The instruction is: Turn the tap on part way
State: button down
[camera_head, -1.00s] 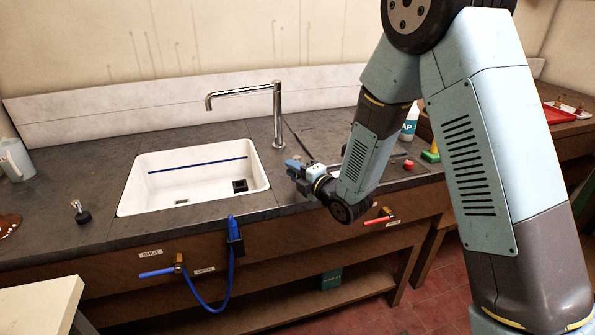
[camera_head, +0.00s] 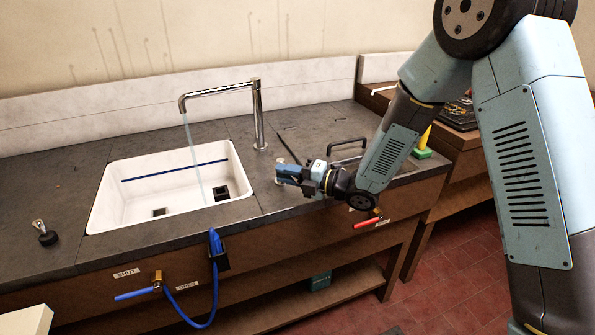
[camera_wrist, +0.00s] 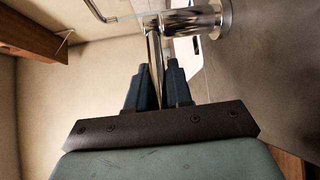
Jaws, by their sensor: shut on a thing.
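The chrome tap (camera_head: 258,115) stands behind the right end of the white sink (camera_head: 238,196). A thin stream of water (camera_head: 194,150) falls from its spout into the basin. A thin dark lever (camera_head: 290,148) shows to the right of the tap's foot and runs toward my gripper (camera_head: 279,173), low over the counter right of the sink. In the wrist view, my gripper (camera_wrist: 158,72) is shut on the slim tap lever (camera_wrist: 154,45), which lies between the fingers. The tap's chrome body (camera_wrist: 192,20) is just beyond. The fingers partly hide the lever's gripped end.
A blue-handled valve (camera_head: 138,294) sits on the cabinet front between SHUT and OPEN labels, with a blue hose (camera_head: 213,290). A red-handled valve (camera_head: 367,223) is below my forearm. A plug (camera_head: 47,237) lies left of the sink. A black handle (camera_head: 347,145) stands behind my wrist.

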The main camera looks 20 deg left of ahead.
jog(key=shift+s+d+f, duration=0.1)
jog(key=shift+d+f, duration=0.15)
jog(key=shift+f, duration=0.05)
jog(key=c, duration=1.4)
grip_release()
jog(key=o, duration=0.3)
jog(key=shift+r, duration=0.15)
jog(key=shift+d, duration=0.15)
jog(key=d, duration=1.3)
jog(key=shift+w+d+r, duration=0.25)
